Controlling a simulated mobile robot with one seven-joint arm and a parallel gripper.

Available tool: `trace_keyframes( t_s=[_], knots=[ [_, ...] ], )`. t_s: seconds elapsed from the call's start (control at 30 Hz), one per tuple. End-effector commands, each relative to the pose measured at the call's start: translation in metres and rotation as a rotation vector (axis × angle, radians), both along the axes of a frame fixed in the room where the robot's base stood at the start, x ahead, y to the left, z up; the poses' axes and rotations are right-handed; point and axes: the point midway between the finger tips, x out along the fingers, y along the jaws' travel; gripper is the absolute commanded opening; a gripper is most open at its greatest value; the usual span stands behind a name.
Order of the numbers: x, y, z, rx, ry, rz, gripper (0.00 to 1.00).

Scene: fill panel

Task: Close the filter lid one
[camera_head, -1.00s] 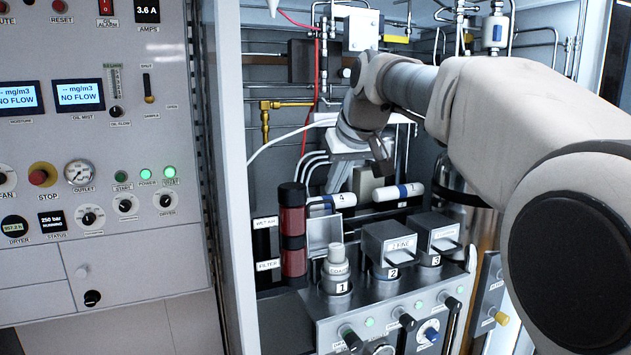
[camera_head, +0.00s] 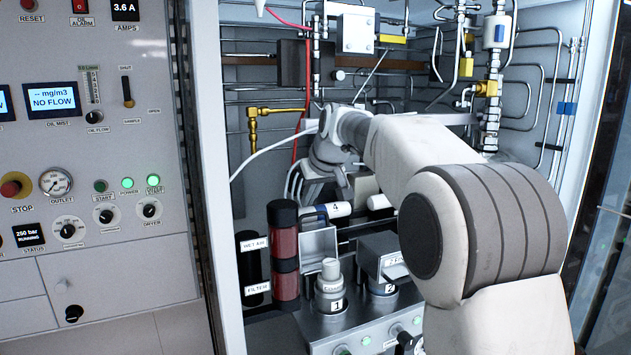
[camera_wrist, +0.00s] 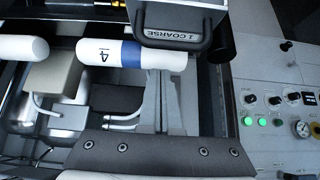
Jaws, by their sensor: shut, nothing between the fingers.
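Filter lid one (camera_head: 318,246) stands open and upright behind the grey filter housing marked 1 (camera_head: 331,300), whose cylindrical filter element (camera_head: 331,270) is exposed on top. In the wrist view, the lid (camera_wrist: 181,14) shows at the top edge, with its dark handle and "1 COARSE" label. My gripper (camera_wrist: 161,76) is shut and empty. Its fingers point up at the lid and their tips lie near a white cylinder marked 4 (camera_wrist: 112,53). They look apart from the lid. In the head view, my wrist is behind and above the lid, and my fingertips are hard to make out.
The filter marked 2 (camera_head: 383,255) has its box-like lid down, just right of housing one. Dark red cylinders (camera_head: 284,250) stand close on the left. The white cylinder 4 (camera_head: 326,211) lies behind the lid. Pipes and a white hose crowd the cabinet's back.

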Motion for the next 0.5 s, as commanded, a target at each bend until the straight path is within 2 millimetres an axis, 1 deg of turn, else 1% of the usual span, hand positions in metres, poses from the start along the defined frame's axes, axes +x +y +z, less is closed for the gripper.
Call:
trace_keyframes(
  t_s=[0.03,0.1,0.3,0.5],
  knots=[
    [0.003,0.002,-0.006,0.000,0.002,0.001,0.00],
    [-0.008,-0.004,-0.003,0.000,-0.001,-0.001,0.00],
    [-0.026,-0.011,-0.004,0.001,0.000,-0.001,0.00],
    [-0.034,-0.014,-0.004,0.000,-0.001,-0.001,0.00]
  ],
)
